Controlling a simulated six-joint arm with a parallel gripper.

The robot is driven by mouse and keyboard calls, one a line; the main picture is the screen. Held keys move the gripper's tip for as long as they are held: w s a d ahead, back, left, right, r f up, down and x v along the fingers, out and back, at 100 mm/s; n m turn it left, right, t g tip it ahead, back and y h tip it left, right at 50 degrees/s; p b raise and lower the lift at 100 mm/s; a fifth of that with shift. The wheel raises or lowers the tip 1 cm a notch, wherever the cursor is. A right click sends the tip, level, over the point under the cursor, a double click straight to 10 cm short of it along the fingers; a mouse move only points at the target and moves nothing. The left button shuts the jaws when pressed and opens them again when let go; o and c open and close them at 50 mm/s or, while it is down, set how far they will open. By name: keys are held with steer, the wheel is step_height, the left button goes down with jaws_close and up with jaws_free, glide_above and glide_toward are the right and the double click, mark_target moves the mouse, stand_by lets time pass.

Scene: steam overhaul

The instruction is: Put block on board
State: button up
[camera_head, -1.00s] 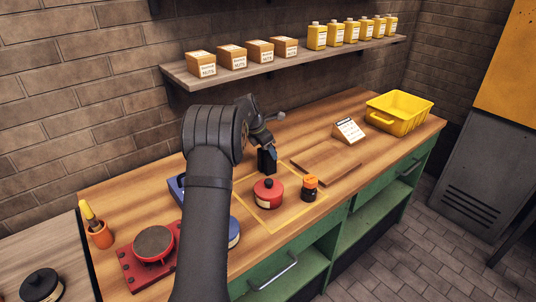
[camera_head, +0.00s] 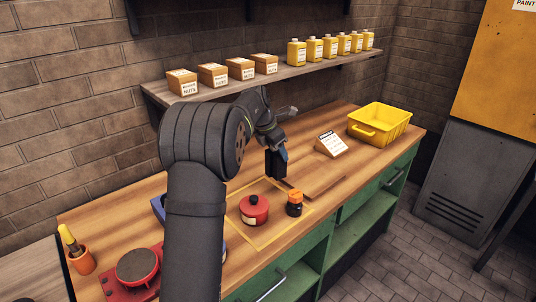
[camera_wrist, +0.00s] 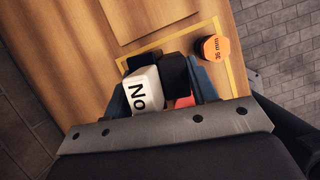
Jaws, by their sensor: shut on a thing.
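My gripper (camera_head: 277,168) hangs over the far edge of the yellow-outlined square, at the left side of the flat wooden board (camera_head: 316,184). In the wrist view my gripper (camera_wrist: 163,88) is shut on a block (camera_wrist: 144,92) with a white face lettered "No". A black part sits beside that face between the fingers; whether it belongs to the block I cannot tell. The board (camera_wrist: 150,12) shows at the top of the wrist view, apart from the block. The block's underside is hidden.
A red lidded pot (camera_head: 254,210) and a dark jar with an orange cap (camera_head: 294,203) stand near the gripper. A label stand (camera_head: 331,144) and a yellow bin (camera_head: 380,123) lie beyond the board. A shelf (camera_head: 270,84) runs above the bench.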

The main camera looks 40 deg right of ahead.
steer(key=s+d+r+n, duration=0.2)
steer(key=s+d+r, duration=0.1)
steer(key=s+d, duration=1.05)
steer(key=w+a+f, duration=0.1)
steer(key=w+f, duration=0.9)
steer(key=f, duration=0.1)
steer(key=shift+t, duration=0.4)
steer(key=shift+f, duration=0.2)
steer(key=o, duration=1)
steer(key=shift+f, duration=0.15)
steer(key=o, duration=0.4)
